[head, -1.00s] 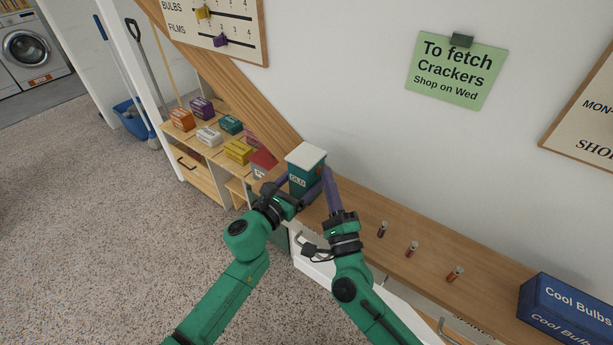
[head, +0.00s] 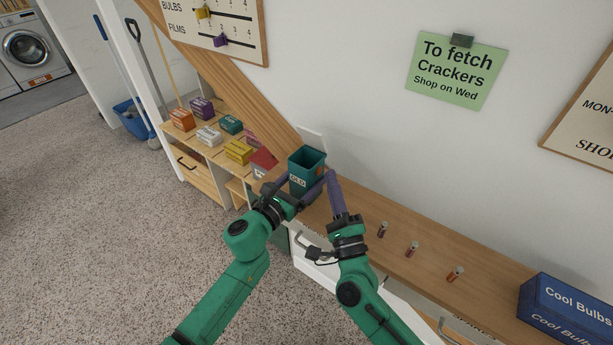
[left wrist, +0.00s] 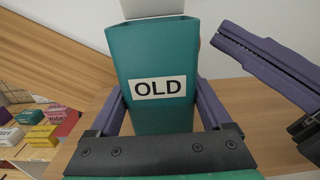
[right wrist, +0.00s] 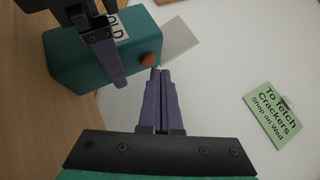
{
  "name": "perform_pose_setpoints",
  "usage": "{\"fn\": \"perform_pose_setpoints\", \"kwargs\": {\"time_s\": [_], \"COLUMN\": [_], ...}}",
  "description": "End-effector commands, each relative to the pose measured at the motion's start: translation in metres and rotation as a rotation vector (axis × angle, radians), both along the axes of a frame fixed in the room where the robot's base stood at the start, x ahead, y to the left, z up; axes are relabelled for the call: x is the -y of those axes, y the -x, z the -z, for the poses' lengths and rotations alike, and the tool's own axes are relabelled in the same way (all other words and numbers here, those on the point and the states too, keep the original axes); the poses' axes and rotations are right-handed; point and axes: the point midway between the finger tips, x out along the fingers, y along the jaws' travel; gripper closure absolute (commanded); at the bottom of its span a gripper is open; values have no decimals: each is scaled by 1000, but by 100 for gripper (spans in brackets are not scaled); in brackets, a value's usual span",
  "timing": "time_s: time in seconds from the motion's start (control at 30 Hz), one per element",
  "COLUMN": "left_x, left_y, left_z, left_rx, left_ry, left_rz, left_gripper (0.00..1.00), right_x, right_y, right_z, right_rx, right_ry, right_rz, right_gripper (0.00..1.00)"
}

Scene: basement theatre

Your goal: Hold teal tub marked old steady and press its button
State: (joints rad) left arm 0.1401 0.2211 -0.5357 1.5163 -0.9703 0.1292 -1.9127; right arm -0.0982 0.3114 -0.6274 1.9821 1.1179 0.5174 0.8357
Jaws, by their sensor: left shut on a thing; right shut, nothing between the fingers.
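The teal tub marked OLD (head: 307,165) stands on the wooden shelf top against the wall. Its white lid (head: 312,138) is swung up at the back, and the tub is open. My left gripper (left wrist: 163,118) is shut on the tub, one finger on each side, below the label (left wrist: 158,87). The orange-brown button (right wrist: 150,60) shows on the tub's side in the right wrist view. My right gripper (right wrist: 160,72) is shut and empty, with its tips close to the button; I cannot tell whether they touch. In the head view the right gripper (head: 331,176) is at the tub's right side.
Several small coloured boxes (head: 239,151) stand on the shelf to the left. The wall (head: 370,120) rises close behind.

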Motion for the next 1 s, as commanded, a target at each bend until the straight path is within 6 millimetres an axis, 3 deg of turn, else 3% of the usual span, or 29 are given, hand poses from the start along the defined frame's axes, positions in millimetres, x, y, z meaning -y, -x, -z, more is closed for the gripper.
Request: {"fn": "perform_pose_setpoints", "kwargs": {"time_s": [0.53, 1.0], "left_x": [0, 0], "left_y": [0, 0], "left_z": [0, 0], "left_rx": [-1, -1], "left_ry": [-1, -1], "left_rz": [-1, -1], "left_gripper": [81, 81], "right_x": [45, 49], "right_y": [33, 35], "right_z": [0, 0], "right_rx": [-1, 1], "right_ry": [1, 0], "right_rz": [0, 0], "right_gripper": [100, 100]}}
